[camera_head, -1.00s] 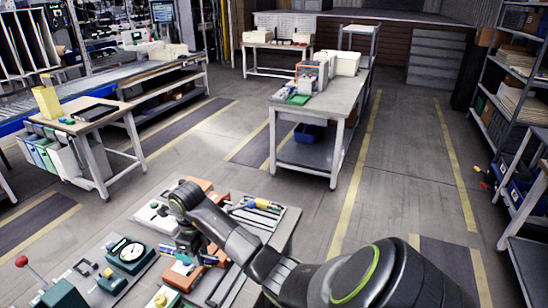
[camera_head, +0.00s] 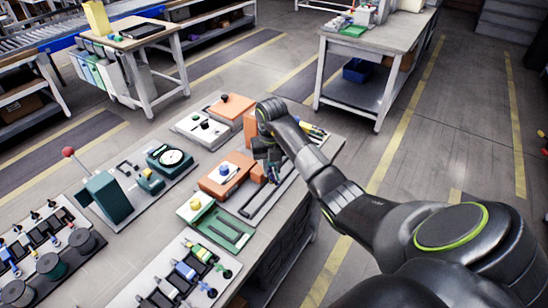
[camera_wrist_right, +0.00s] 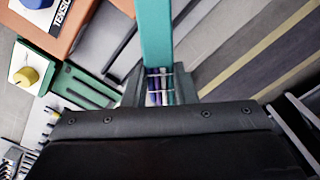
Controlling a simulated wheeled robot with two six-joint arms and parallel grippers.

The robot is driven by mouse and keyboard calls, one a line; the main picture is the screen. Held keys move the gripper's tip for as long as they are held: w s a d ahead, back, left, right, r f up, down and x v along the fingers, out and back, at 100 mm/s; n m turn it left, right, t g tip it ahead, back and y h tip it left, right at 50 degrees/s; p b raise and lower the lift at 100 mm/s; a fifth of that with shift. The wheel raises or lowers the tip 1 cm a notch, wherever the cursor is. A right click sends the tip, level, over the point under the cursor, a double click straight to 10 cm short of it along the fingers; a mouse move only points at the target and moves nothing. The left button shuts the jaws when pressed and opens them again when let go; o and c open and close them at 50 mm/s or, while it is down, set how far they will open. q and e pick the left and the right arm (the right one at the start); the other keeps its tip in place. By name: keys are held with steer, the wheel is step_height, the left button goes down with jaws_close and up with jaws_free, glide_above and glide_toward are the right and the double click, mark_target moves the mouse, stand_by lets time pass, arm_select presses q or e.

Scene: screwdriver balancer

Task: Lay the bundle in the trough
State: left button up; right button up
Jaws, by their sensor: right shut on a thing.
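My right gripper (camera_head: 270,172) is low over the bench, beside the orange block with a blue knob. In the right wrist view my right gripper (camera_wrist_right: 160,87) is shut on a bundle (camera_wrist_right: 160,85) of thin purple, blue and teal strands with pale bands. Most of the bundle is hidden by my gripper. A broad teal strip (camera_wrist_right: 157,35) runs up from between the fingers; I cannot tell what it belongs to. A long dark channel (camera_head: 256,200), possibly the trough, lies on a light panel just below my gripper in the head view. My left gripper is not in view.
The orange block (camera_head: 212,187) stands close left of my gripper. A green slotted plate (camera_head: 224,230) lies nearer. A gauge (camera_head: 170,157), a teal box with a red-knobbed lever (camera_head: 108,198) and spools stand further left. Several tools (camera_head: 312,131) lie behind my wrist.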

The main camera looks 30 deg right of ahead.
steer(key=w+m, duration=0.1)
steer(key=m, duration=0.1)
steer(key=d+m, duration=0.1)
steer(key=m, duration=0.1)
steer(key=w+d+m, duration=0.1)
steer(key=m, duration=0.1)
steer(key=shift+w, duration=0.3)
steer(key=m, duration=0.1)
steer(key=w+d+m, duration=0.1)
steer(key=m, duration=0.1)
steer(key=shift+f+b, duration=0.1)
steer(key=shift+b, duration=0.2)
step_height(320, 180, down, 7)
steer(key=b, duration=0.5)
steer(key=shift+f+b, duration=0.25)
steer(key=shift+b, duration=0.15)
steer(key=shift+a, duration=0.1)
steer(key=shift+s+a, duration=0.1)
steer(key=shift+f, duration=0.6)
